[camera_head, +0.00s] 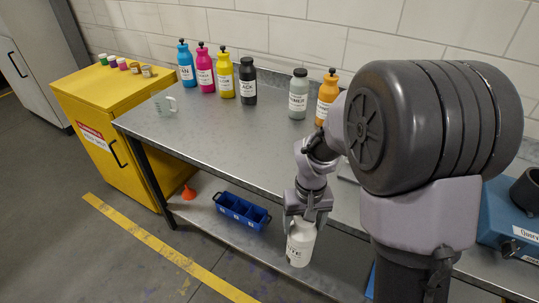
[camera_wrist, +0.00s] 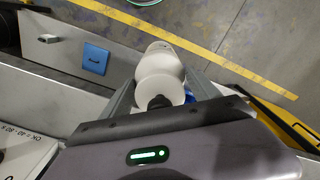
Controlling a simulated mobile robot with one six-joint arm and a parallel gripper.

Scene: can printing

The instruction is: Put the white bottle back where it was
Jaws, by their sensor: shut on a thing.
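The white bottle (camera_head: 300,243) is held in my gripper (camera_head: 307,213) in front of the table's front edge in the head view. The jaws are shut around its upper part. The bottle hangs nearly upright, with part of its label showing. In the wrist view the white bottle (camera_wrist: 160,70) sits between the two fingers of my gripper (camera_wrist: 165,95), its dark cap toward the camera. On the tabletop (camera_head: 240,125), a row of bottles stands along the wall: blue (camera_head: 186,63), magenta (camera_head: 205,70), yellow (camera_head: 225,74), black (camera_head: 247,82), grey (camera_head: 298,95) and orange (camera_head: 326,97).
A clear measuring jug (camera_head: 166,106) stands at the table's left end. A blue bin (camera_head: 241,212) and an orange funnel (camera_head: 188,192) are on the lower shelf. A yellow cabinet (camera_head: 125,125) stands left. My arm hides the table's right part. The table's middle is clear.

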